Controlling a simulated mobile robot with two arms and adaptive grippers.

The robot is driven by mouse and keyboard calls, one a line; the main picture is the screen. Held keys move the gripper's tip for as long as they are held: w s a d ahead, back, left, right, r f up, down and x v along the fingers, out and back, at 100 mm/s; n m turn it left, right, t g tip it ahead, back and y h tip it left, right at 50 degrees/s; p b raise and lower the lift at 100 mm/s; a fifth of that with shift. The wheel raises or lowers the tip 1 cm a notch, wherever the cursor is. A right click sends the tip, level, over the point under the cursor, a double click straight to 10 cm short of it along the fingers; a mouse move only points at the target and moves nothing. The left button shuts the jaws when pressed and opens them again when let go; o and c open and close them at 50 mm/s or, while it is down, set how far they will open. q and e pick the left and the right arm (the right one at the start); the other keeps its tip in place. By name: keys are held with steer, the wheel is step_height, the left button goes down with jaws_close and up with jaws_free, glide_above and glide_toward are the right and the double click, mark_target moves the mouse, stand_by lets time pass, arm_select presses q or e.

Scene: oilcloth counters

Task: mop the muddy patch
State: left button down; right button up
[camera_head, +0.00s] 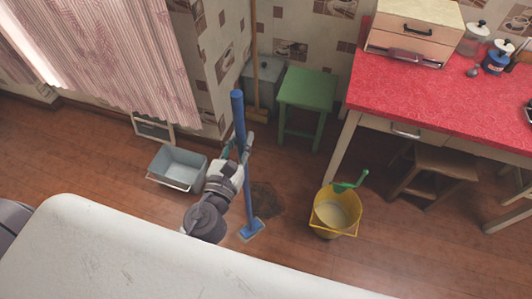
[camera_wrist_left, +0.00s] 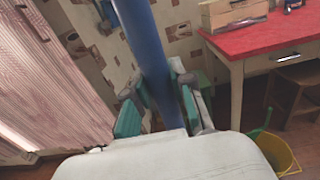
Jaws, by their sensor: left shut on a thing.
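My left gripper (camera_head: 237,151) is shut on the blue handle of the mop (camera_head: 240,120), which stands nearly upright, a little tilted. The blue handle also fills the middle of the left wrist view (camera_wrist_left: 145,45), with the gripper's teal-padded fingers (camera_wrist_left: 158,108) on both sides of it. The mop's flat blue head (camera_head: 252,229) is low at the floor; I cannot tell if it touches. The dark muddy patch (camera_head: 267,200) is on the wooden floor just behind and right of the head. My right gripper is not in view.
A yellow bucket (camera_head: 322,222) with a green handle inside stands right of the patch. A grey bin (camera_head: 178,165) stands to the left. A green stool (camera_head: 305,92) is behind, by the wall. A red-topped table (camera_head: 430,80) is at the right, with a wooden stool (camera_head: 445,160) under it.

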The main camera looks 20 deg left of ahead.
arm_select(q)
steer(key=w+d+f+b, duration=0.1)
steer(key=w+f+b, duration=0.2)
steer(key=f+b, duration=0.2)
steer(key=w+d+f+b, duration=0.2)
steer(key=w+f+b, duration=0.2)
steer(key=f, duration=0.7)
steer(key=shift+w+h+b, duration=0.2)
steer(key=shift+h+b, duration=0.1)
steer(key=shift+b, duration=0.5)
steer(key=shift+f, duration=0.15)
steer(key=shift+f+b, duration=0.9)
steer(key=shift+b, duration=0.1)
steer(key=shift+r, duration=0.1)
steer(key=shift+w+p, duration=0.45)
steer(key=shift+w, duration=1.75)
steer(key=shift+w, duration=0.1)
